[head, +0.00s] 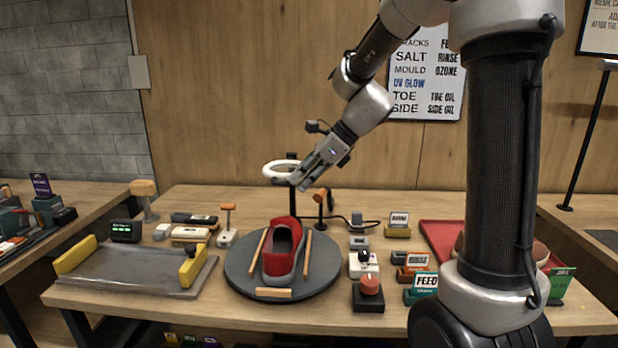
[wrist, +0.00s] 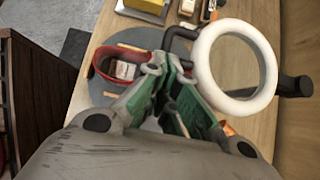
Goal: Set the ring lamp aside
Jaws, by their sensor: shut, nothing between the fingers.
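The ring lamp (head: 270,166) has a white ring on a dark upright post behind the round turntable. In the wrist view its ring (wrist: 203,62) is large and close, just right of my fingers, with a dark bent piece at its left edge. My gripper (head: 298,181) is shut and empty, beside the ring in the head view and partly covering it. The fingers also show in the wrist view (wrist: 163,68), with green inner sides. Whether they touch the lamp is unclear. The lamp's foot is hidden behind the sneaker area.
A red sneaker (head: 283,252) sits on the grey turntable (head: 240,277) with wooden sticks around it. A grey tray (head: 130,272) with yellow ends lies left. A red tray (head: 440,236) lies behind my column.

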